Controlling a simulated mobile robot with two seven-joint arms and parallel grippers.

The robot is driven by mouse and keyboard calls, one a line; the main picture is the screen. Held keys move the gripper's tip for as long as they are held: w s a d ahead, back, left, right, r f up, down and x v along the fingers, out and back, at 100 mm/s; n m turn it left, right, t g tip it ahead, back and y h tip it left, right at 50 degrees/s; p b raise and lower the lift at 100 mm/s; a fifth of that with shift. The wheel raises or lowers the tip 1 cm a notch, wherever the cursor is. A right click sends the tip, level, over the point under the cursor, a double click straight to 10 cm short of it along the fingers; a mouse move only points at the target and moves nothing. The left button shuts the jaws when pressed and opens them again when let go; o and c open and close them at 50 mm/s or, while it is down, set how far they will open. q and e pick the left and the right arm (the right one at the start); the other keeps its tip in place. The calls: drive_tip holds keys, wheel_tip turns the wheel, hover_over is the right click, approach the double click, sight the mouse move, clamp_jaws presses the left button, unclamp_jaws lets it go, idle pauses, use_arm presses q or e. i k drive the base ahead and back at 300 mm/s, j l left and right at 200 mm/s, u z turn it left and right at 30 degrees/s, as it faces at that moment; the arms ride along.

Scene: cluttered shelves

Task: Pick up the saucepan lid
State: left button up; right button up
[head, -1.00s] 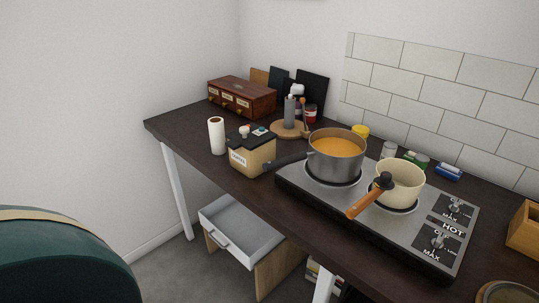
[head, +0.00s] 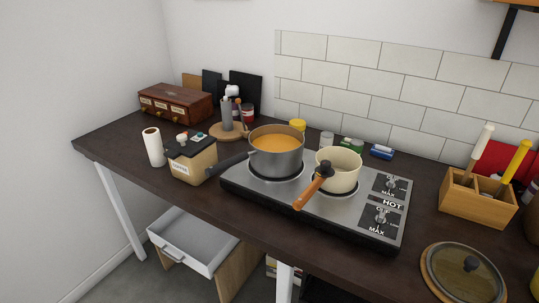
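A round glass saucepan lid (head: 449,277) with a dark knob lies on the counter at the lower right of the head view. It seems to rest on a round wooden board or rim. A grey saucepan (head: 276,157) with orange contents stands on the left burner of the hob. Neither of my grippers is in view.
The two-burner hob (head: 259,205) fills the middle of the dark counter (head: 185,208). A wooden utensil box (head: 465,207) stands behind the lid. A beige canister (head: 191,165) and a paper roll (head: 153,147) stand at left. An open white drawer (head: 187,242) sits below.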

sight(463, 274)
drive_tip(key=k+l, duration=0.15)
drive_tip(key=l, duration=0.25)
drive_tip(key=k+l+u, duration=0.1)
drive_tip(key=l, duration=0.25)
drive_tip(key=k+l, duration=0.15)
drive_tip(key=l, duration=0.25)
drive_tip(key=u, duration=0.05)
